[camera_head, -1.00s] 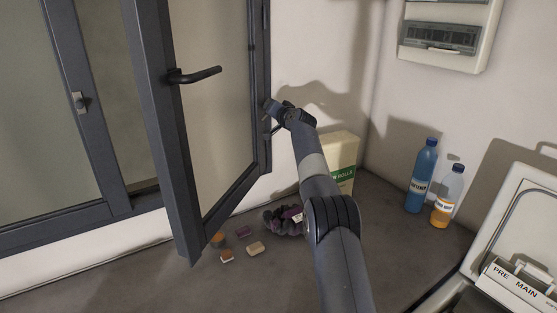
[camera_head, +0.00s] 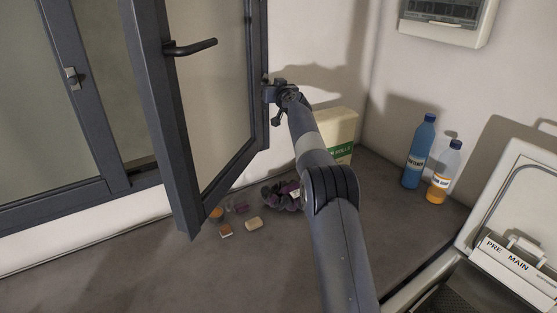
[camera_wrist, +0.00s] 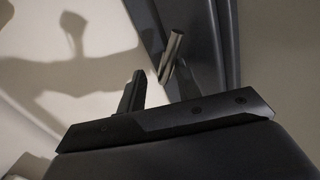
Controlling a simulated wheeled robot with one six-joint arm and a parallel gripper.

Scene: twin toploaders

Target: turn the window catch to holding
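The grey window leaf (camera_head: 163,110) stands open, with a dark lever handle (camera_head: 190,47) pointing right. My gripper (camera_head: 270,94) is at the leaf's hinge-side edge, right of the glass. In the wrist view a short metal pin (camera_wrist: 172,55) sticks out beside the dark frame; I cannot tell for sure whether it is the catch. My gripper (camera_wrist: 160,88) is open there, one finger left of the pin and what looks like the other at its lower right. Contact with the pin cannot be told.
Below the leaf, small blocks (camera_head: 254,224) and a dark purple bundle (camera_head: 279,196) lie on the counter (camera_head: 150,270). A cream box (camera_head: 337,130) stands behind my arm. A blue bottle (camera_head: 418,155) and an orange one (camera_head: 444,172) stand right, near a white toploader (camera_head: 510,215).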

